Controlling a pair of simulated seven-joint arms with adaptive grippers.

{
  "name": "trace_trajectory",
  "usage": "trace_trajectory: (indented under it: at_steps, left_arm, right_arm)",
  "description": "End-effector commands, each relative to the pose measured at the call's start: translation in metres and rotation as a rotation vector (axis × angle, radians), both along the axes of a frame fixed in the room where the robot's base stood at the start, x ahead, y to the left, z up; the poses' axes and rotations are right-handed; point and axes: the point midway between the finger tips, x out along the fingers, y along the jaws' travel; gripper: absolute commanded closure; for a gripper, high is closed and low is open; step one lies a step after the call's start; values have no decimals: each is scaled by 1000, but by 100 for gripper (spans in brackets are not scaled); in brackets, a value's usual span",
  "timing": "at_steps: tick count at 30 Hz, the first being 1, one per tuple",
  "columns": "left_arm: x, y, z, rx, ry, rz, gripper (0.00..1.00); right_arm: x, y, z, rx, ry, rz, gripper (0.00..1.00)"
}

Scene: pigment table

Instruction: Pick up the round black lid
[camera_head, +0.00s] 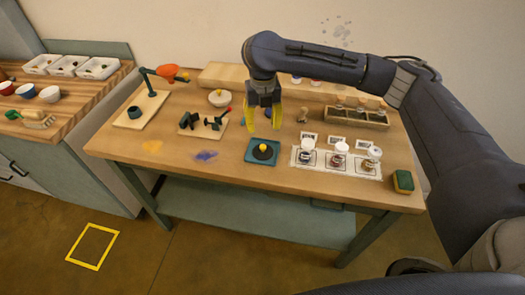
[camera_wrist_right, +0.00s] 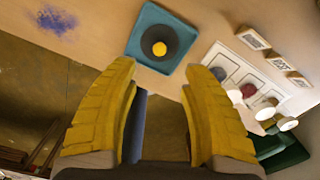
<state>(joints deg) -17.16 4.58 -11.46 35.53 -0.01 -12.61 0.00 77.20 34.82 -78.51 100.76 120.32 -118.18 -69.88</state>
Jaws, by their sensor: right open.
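The round black lid (camera_head: 261,153) has a yellow knob and lies on a square teal tray (camera_head: 252,160) near the front edge of the table. In the right wrist view the lid (camera_wrist_right: 172,53) sits inside the tray (camera_wrist_right: 136,44), ahead of the fingers. My right gripper (camera_head: 263,125) hangs above and just behind the lid in the head view. Its yellow fingers (camera_wrist_right: 163,100) are spread apart with nothing between them. My left gripper is not in view.
A white mat with several small jars (camera_head: 340,150) lies right of the tray, with a green and yellow sponge (camera_head: 403,181) beyond. A wooden rack (camera_head: 355,117) stands behind. Clamp-like tools on a board (camera_head: 203,125) are left. Blue pigment (camera_head: 206,155) stains the front.

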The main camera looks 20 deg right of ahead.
Motion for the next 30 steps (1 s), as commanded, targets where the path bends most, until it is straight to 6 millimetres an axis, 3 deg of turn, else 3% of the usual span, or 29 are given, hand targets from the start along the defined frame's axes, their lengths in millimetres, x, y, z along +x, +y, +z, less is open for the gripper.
trace_trajectory:
  at_steps: [3,9,20,30]
  left_arm:
    - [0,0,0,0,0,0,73]
    - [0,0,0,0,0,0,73]
    - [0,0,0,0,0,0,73]
    - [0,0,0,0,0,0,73]
  right_arm:
    - [-1,0,-21,1,4,0,53]
    - [0,0,-46,1,2,-2,53]
    - [-1,0,-62,1,1,-1,53]
    - [-3,1,-98,1,1,-2,53]
